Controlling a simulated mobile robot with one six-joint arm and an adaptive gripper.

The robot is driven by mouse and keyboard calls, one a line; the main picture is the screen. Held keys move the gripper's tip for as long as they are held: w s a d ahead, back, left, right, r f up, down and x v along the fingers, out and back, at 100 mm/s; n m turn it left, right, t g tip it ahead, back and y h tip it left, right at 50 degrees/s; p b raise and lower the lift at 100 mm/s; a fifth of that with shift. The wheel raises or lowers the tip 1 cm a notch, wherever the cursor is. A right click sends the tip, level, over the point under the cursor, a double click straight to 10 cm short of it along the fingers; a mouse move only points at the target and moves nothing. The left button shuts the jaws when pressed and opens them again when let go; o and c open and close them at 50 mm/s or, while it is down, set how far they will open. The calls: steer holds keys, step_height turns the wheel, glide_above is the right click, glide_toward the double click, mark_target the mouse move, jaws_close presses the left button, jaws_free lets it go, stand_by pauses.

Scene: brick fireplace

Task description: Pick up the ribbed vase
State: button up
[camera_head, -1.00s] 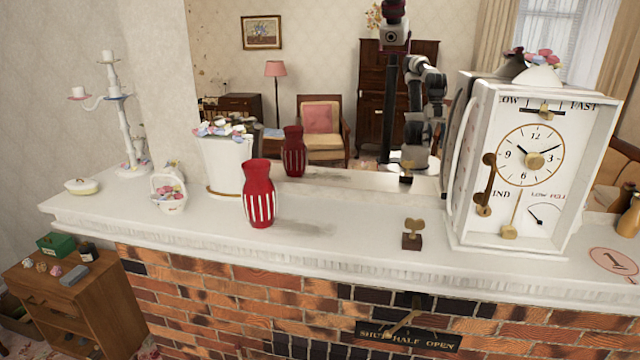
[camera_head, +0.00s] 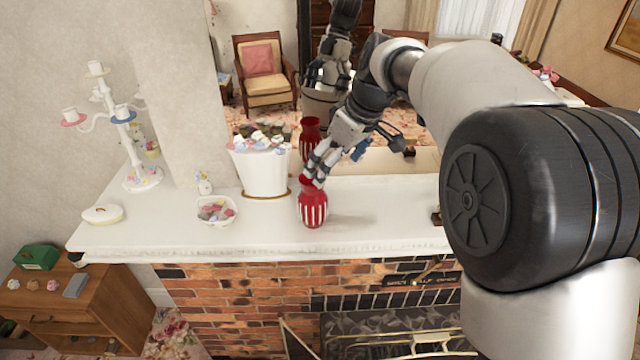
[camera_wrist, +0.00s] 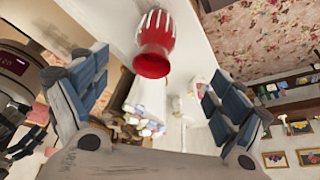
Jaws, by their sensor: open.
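The ribbed vase (camera_head: 313,210) is red with white vertical ribs and stands upright on the white mantel shelf (camera_head: 385,215). My gripper (camera_head: 317,172) is at its top in the head view, and its fingers partly cover the rim. In the wrist view the vase (camera_wrist: 156,45) shows mouth toward the camera, in the upper middle between the two spread fingers of my gripper (camera_wrist: 158,72). The fingers are open, with a gap to the vase on both sides. Nothing is held.
A white planter of flowers (camera_head: 264,172) stands close left of the vase. A small flower basket (camera_head: 216,211), a lidded dish (camera_head: 102,215) and a candelabra (camera_head: 130,140) are further left. A mirror behind reflects the vase (camera_head: 310,138).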

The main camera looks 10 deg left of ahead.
mark_target(319, 191)
steer(key=p+x, duration=0.1)
steer(key=x, duration=1)
steer(key=shift+f, duration=0.25)
steer(key=x, duration=0.1)
steer(key=p+x, duration=0.1)
steer(key=x, duration=0.3)
steer(key=shift+w+p, duration=0.3)
steer(key=shift+w, duration=0.05)
steer(key=shift+s, duration=0.1)
steer(key=shift+c, duration=0.5)
steer(key=c, duration=1.3)
steer(key=shift+c, duration=0.5)
steer(key=shift+r, duration=0.1)
